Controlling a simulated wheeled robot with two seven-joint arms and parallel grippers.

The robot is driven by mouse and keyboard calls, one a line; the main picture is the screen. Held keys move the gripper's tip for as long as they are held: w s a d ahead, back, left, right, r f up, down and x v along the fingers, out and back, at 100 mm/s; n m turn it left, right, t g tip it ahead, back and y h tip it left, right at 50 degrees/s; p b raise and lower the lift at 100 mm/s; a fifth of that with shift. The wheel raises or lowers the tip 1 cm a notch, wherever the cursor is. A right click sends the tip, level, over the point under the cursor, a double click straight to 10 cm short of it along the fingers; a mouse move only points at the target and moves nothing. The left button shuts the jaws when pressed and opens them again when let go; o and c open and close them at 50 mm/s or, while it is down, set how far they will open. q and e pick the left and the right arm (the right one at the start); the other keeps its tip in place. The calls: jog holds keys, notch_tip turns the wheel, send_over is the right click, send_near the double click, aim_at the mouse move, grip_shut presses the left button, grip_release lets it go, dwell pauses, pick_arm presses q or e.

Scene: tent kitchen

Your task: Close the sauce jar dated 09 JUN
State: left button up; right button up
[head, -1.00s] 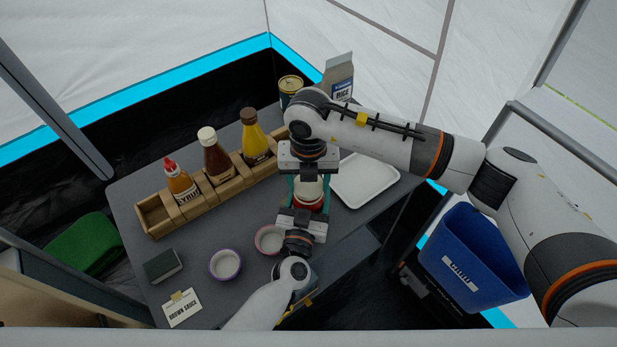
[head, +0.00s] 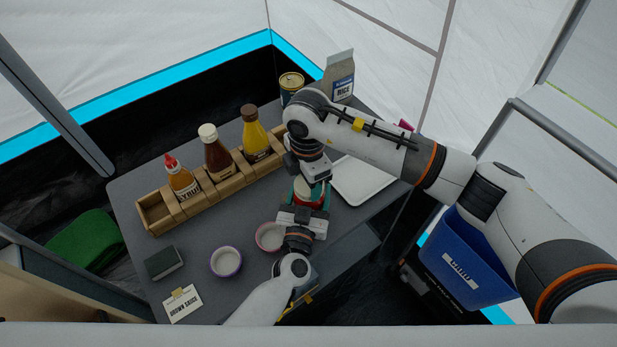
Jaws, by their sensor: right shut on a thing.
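A jar with red contents or label (head: 310,206) and a pale cream top stands between my two grippers on the grey table in the head view. My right gripper (head: 308,183) comes down from above and is shut on the jar's pale lid, its fingertips partly hidden. My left gripper (head: 308,200) reaches in from the front, with teal fingers beside the jar. Whether those fingers press on it is hard to see. No date on the jar can be read, and whether the lid sits level is hidden.
A wooden rack (head: 205,190) holds several sauce bottles behind left. A white tray (head: 366,182) lies right of the jar. A purple-rimmed bowl (head: 226,262), a pink-rimmed bowl (head: 268,238), a dark box (head: 164,262) and a BROWN SAUCE card (head: 182,303) are in front. A blue bin (head: 462,262) stands right.

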jog(key=m, duration=0.7)
jog(key=shift+w+a, duration=0.1)
jog(key=shift+a, duration=0.05)
jog(key=m, duration=0.3)
jog(key=shift+w, duration=0.15)
jog(key=o, duration=0.9)
jog(key=shift+o, duration=0.2)
jog(key=shift+r, duration=0.1)
jog(key=shift+r, duration=2.15)
jog(key=shift+c, duration=0.3)
